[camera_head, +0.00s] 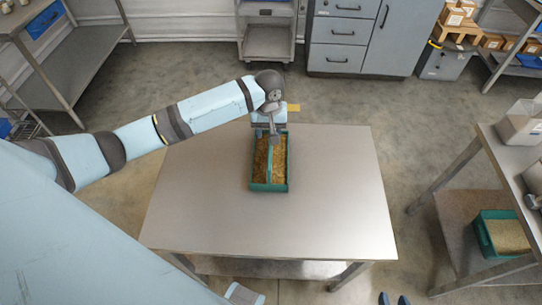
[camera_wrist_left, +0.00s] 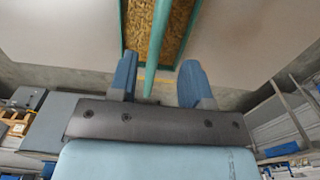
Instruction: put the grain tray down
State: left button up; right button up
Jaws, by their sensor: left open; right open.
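The grain tray (camera_head: 270,187) is a green, oblong tray with brown and golden grain on either side of a lengthwise green bar. It appears to rest flat on the grey table (camera_head: 335,205), near the far edge. My left gripper (camera_head: 273,136) is over the tray's far end. In the left wrist view its two blue fingers (camera_wrist_left: 158,82) are open, with the green bar (camera_wrist_left: 158,45) between them and a gap on both sides. The wrist hides the tray's far end in the head view. My right gripper (camera_head: 394,299) is open and empty at the bottom edge, only its fingertips showing.
The table is bare around the tray. A second table (camera_head: 487,150) stands at the right, with a green crate of grain (camera_head: 484,238) on its lower shelf. Grey cabinets (camera_head: 340,35) and a cart (camera_head: 267,50) stand at the back. A metal rack (camera_head: 75,80) is at the left.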

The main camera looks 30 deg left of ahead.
pick_arm(q)
jog(key=f, duration=0.5)
jog(key=w+f, duration=0.1)
jog(key=f, duration=0.2)
jog(key=shift+r, duration=0.1)
jog(key=shift+s, duration=0.1)
grip_shut()
